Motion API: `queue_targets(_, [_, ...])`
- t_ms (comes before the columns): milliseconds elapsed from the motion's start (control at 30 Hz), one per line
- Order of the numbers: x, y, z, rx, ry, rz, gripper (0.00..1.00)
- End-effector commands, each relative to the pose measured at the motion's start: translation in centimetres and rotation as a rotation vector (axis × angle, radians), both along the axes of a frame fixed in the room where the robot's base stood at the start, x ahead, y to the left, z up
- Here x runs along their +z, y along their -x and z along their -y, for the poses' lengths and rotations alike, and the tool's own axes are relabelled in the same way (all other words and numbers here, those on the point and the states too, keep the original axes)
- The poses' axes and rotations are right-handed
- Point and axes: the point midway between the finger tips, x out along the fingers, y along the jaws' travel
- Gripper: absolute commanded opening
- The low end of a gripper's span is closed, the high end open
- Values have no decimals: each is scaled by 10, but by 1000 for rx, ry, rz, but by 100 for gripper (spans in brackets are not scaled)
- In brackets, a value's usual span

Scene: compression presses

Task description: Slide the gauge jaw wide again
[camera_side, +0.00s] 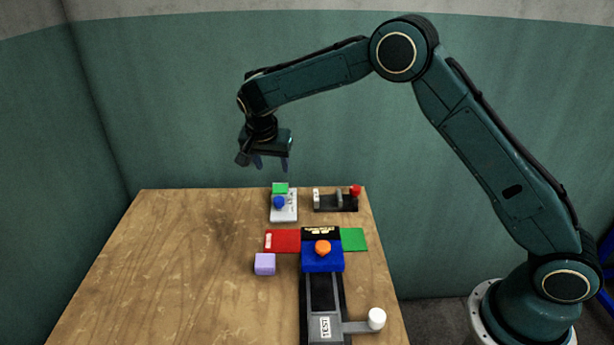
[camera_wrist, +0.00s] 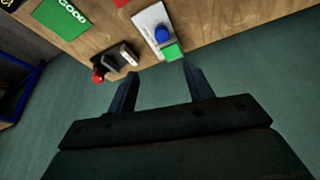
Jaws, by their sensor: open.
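The gauge (camera_side: 336,208) is a small black base at the back right of the table, with a pale upright block at its left end, a grey upright piece (camera_side: 339,198) near its middle and a red knob (camera_side: 355,190) at its right end. In the wrist view the gauge (camera_wrist: 118,59) shows at the table edge, its red knob (camera_wrist: 98,76) to the left. Which piece slides is not clear. My gripper (camera_side: 271,166) is open and empty, above and left of the gauge, fingers down. Its fingers (camera_wrist: 160,74) also show apart in the wrist view.
A white panel (camera_side: 289,213) with a blue button and green block stands left of the gauge. In front are a red mat (camera_side: 281,241), a green mat (camera_side: 354,240), a blue press block (camera_side: 323,261) with an orange knob, and a white-knobbed lever (camera_side: 376,319). A lilac cube (camera_side: 265,264) sits left.

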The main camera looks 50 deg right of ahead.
Motion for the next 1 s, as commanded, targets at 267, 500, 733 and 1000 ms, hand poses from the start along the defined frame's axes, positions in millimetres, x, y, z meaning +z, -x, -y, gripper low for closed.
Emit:
queue_targets(267, [-19, -8, -4, -37, 9, 3, 52])
queue_targets(500, [-21, -9, -2, -36, 9, 1, 52])
queue_targets(733, [-37, -11, 4, -37, 10, -1, 52])
queue_targets(1000, [-71, -18, 16, -37, 8, -2, 52])
